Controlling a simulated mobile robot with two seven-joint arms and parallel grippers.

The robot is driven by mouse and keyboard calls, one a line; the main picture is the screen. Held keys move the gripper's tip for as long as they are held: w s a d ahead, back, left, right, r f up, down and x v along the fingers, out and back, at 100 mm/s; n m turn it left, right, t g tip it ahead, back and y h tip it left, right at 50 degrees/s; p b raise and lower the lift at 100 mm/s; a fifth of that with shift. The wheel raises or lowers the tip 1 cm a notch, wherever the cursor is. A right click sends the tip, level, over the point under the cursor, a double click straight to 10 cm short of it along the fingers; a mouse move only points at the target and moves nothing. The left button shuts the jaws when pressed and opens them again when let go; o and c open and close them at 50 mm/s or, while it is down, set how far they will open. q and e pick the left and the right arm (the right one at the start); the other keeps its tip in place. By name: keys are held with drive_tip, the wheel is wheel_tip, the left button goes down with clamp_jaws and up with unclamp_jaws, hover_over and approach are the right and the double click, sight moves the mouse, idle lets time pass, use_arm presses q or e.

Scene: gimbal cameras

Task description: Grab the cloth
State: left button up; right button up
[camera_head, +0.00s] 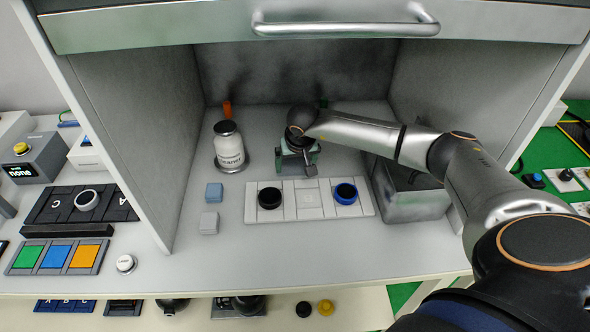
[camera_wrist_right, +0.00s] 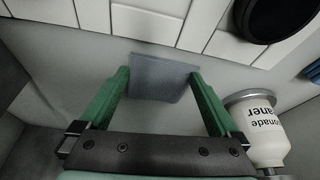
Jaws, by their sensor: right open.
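A grey-blue cloth (camera_wrist_right: 160,82) lies flat on the grey cabinet floor in the right wrist view, beside the edge of a white tiled panel (camera_wrist_right: 150,22). My right gripper (camera_wrist_right: 159,76) has green fingers spread wide, with the cloth showing between and beyond their tips. No grip on the cloth shows. In the head view my right gripper (camera_head: 300,172) reaches into the cabinet from the right, pointing down behind the panel. There it largely hides the cloth. My left gripper is not in view.
A white cleaner bottle (camera_head: 229,150) stands left of my right gripper. A grey metal box (camera_head: 412,195) stands right. Cabinet walls and a drawer handle (camera_head: 345,25) bound the space.

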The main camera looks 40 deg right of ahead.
drive_tip(key=shift+s+d+f, duration=0.15)
drive_tip(key=shift+s+f, duration=0.1)
drive_tip(key=shift+f, duration=0.05)
drive_tip(key=c, duration=1.3)
drive_tip(key=shift+c, duration=0.9)
drive_tip(key=shift+r, duration=0.3)
clamp_jaws()
wheel_tip(320, 180, up, 12)
drive_tip(key=p, duration=0.8)
drive_tip(key=shift+w, duration=0.2)
drive_tip(key=shift+f, duration=0.1)
wheel_tip(320, 180, up, 9)
drive_tip(key=p, duration=0.1)
